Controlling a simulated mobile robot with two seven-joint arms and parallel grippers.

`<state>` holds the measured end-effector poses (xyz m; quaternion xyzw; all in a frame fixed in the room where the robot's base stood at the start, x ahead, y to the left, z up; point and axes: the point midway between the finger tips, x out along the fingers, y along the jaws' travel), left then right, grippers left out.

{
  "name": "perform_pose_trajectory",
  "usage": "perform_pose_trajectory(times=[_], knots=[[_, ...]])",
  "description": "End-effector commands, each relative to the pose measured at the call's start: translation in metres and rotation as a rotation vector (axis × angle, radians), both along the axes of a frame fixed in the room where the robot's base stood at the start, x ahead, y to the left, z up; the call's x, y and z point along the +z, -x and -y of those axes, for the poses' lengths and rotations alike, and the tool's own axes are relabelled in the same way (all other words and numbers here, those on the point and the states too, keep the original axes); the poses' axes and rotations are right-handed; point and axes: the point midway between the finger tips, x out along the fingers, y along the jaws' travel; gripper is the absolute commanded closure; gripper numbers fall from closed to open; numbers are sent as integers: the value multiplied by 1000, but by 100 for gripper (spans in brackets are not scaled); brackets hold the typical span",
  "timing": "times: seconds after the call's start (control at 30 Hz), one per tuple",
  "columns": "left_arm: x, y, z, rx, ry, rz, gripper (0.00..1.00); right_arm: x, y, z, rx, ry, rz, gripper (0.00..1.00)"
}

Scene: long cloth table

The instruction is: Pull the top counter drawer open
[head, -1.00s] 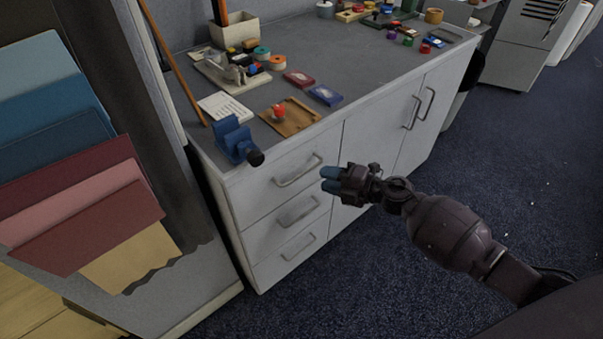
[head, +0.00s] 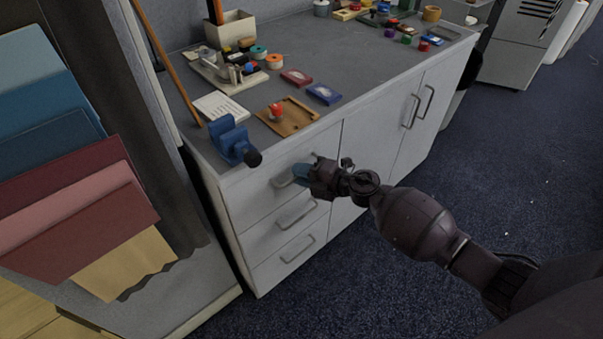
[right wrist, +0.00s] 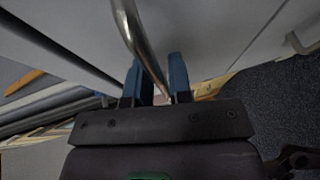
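The top counter drawer (head: 245,200) is the uppermost of three white drawers at the left end of the counter and looks shut. Its metal bar handle (head: 281,181) is partly hidden by my right gripper (head: 301,174), which is at the handle's right part. In the right wrist view, the handle (right wrist: 141,45) runs down between the two blue fingertips of the right gripper (right wrist: 155,82). The fingers stand apart on either side of the bar, and a gap shows there. My left gripper is not in view.
Two lower drawers with handles (head: 297,214) and cupboard doors (head: 407,125) are below the counter top (head: 365,75). A blue vise (head: 229,140) sits on the counter's near corner. A grey partition with coloured folders (head: 75,190) stands left. Open carpet (head: 480,190) lies right.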

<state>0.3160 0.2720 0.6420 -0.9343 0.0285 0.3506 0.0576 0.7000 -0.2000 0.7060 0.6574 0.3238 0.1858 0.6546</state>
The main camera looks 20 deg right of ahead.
Motion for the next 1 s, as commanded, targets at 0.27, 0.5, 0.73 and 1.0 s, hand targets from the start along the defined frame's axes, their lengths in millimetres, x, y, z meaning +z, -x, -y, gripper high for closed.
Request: perform_pose_trajectory(times=[0.27,0.5,0.73,1.0], knots=[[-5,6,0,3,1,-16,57,0,0,0,0,0,0,100],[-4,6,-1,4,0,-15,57,0,4,2,0,0,0,100],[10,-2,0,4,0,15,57,4,29,12,-1,0,1,100],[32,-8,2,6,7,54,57,5,93,34,-2,0,2,100]])
